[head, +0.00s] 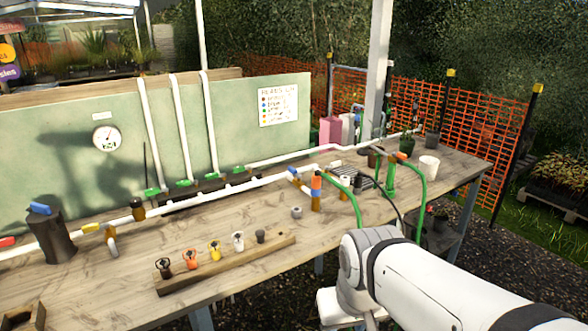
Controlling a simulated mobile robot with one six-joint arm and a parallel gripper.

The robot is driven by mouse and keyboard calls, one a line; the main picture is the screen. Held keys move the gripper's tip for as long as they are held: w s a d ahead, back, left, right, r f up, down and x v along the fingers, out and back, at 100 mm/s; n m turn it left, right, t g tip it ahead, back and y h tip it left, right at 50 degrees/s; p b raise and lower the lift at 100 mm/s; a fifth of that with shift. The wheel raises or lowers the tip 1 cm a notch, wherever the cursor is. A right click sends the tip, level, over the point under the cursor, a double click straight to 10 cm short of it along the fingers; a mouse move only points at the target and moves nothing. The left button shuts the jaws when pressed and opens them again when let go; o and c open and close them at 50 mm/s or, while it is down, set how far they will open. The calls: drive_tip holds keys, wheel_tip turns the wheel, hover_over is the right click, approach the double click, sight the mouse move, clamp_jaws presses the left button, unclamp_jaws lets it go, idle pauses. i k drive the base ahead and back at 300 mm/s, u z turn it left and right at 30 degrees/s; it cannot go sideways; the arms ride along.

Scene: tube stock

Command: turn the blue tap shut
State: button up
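Blue shows in three places in the head view. A small blue handle (293,170) sits at a brass-coloured fitting on the white pipe, mid-bench, with a short white branch below it. A blue piece (40,208) lies on top of a dark grey cylinder (54,237) at the left. A blue band (316,182) is on an upright orange-brown post. These are too small to tell which is the tap or how far it is turned. My arm's white links fill the lower right; my gripper is not in view.
A wooden strip (225,266) with several coloured fittings lies on the bench front (120,290). A yellow handle (91,227) and a red handle (7,241) are on the left pipe. Green hoses (345,188) arch over the right bench. A sign (278,106) hangs behind.

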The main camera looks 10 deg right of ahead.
sight(292, 170)
drive_tip(key=z, duration=0.45)
drive_tip(key=i, duration=1.3)
drive_tip(key=u, duration=0.05)
